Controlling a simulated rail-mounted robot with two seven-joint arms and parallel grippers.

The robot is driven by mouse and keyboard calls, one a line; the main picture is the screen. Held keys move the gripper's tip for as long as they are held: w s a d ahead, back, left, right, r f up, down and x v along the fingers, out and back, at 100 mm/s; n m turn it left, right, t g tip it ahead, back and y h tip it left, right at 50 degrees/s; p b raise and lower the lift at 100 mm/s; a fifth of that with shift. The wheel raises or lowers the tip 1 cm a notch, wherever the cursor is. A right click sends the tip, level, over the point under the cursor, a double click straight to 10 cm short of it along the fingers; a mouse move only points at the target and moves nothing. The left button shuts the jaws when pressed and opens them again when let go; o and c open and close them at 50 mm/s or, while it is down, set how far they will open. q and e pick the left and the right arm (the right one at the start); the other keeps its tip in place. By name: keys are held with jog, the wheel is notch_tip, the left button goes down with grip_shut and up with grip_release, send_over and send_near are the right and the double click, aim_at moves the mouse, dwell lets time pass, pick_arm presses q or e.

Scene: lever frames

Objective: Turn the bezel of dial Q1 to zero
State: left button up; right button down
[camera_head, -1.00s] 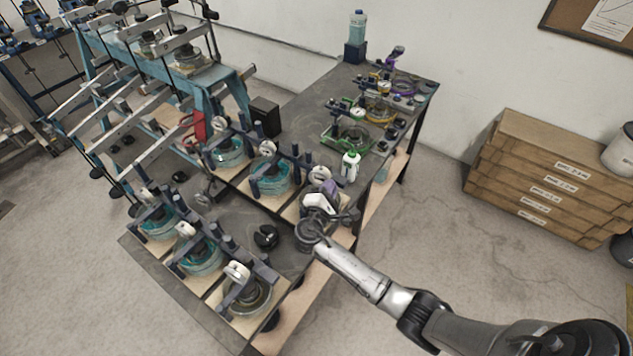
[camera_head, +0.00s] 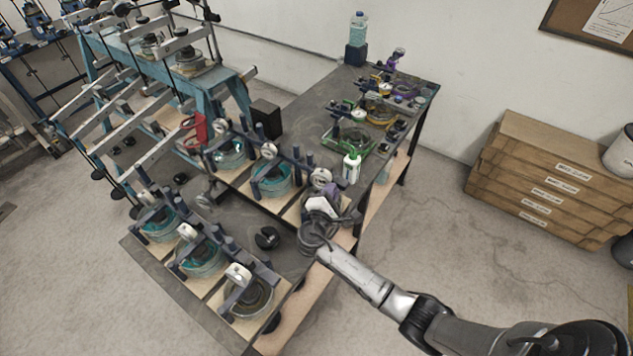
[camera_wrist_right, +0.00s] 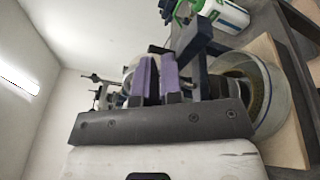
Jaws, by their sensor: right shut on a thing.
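My right gripper (camera_head: 331,190) is at a small round white-faced dial (camera_head: 320,177) on the oedometer cell at the right end of the table's back row. Its purple fingers (camera_wrist_right: 156,79) show close together in the right wrist view, shut on the dial's rim. The dial (camera_wrist_right: 129,78) is mostly hidden behind the fingers there, and its pointer and scale cannot be read. I cannot read a Q1 label. My left gripper is not in view.
Other cells with dials stand close by, such as one dial (camera_head: 268,151) to the left and another (camera_head: 238,274) in front. A white bottle with a green top (camera_head: 352,168) stands just behind. A black knob (camera_head: 267,238) lies between the rows.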

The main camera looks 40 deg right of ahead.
jog(key=shift+s+d+r, duration=0.1)
jog(key=shift+s+d, duration=0.15)
jog(key=shift+d, duration=0.3)
jog(key=p+v, duration=0.1)
jog(key=v, duration=0.4)
jog(key=shift+s+a+r+p, duration=0.1)
jog(key=shift+s+a+p, duration=0.1)
jog(key=shift+a+p, duration=0.1)
